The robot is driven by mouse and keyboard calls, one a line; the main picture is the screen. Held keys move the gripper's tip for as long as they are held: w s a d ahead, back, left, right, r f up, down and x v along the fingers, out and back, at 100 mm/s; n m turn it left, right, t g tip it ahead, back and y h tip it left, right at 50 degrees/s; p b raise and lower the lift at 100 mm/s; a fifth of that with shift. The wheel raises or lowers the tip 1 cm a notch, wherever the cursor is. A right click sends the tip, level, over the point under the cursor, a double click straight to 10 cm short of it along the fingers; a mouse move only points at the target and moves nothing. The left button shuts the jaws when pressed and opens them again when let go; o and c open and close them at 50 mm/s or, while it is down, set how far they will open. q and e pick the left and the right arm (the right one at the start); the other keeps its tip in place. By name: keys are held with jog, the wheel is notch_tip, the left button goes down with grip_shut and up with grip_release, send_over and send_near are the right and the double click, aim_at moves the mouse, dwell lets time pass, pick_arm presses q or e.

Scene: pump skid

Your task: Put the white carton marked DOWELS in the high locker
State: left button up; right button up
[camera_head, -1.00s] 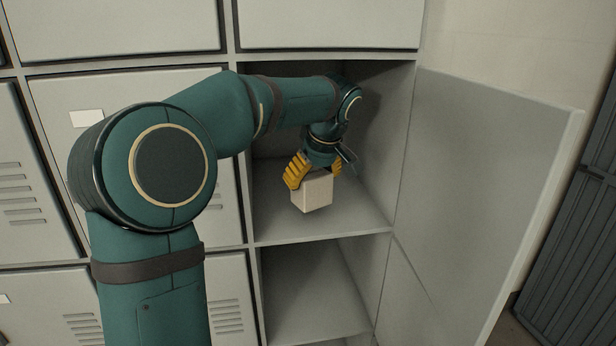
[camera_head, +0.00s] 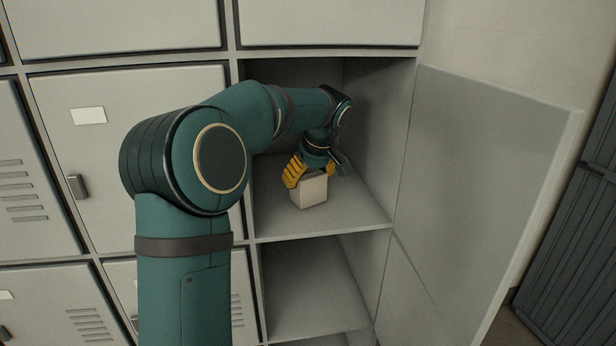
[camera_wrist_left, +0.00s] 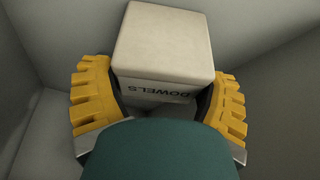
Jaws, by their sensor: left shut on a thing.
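The white carton (camera_head: 309,191) is inside the upper open locker (camera_head: 330,222), at or just above its floor; I cannot tell whether it touches. In the left wrist view the carton (camera_wrist_left: 163,45) shows the word DOWELS upside down on the side facing me. My left gripper (camera_head: 311,174) reaches into the locker and is shut on the carton, with a yellow finger on each side of it. The fingers also show in the left wrist view (camera_wrist_left: 158,98). My right gripper is not in view.
The open locker door (camera_head: 490,170) stands out to the right. A second open compartment (camera_head: 315,295) lies below. Closed locker doors (camera_head: 130,110) are to the left and above. The locker floor is bare around the carton.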

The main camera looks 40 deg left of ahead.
aim_at(309, 173)
pick_arm(q)
jog(key=o, duration=1.2)
jog(key=shift+f, duration=0.1)
jog(key=shift+c, duration=0.2)
jog(key=v, duration=0.5)
jog(key=shift+w+p, duration=0.1)
jog(key=shift+p, duration=0.2)
jog(key=s+d+b, duration=0.1)
jog(key=s+d, duration=0.2)
jog(key=d, duration=0.8)
jog(key=shift+s+d+b, duration=0.25)
jog(key=shift+d+b, duration=0.05)
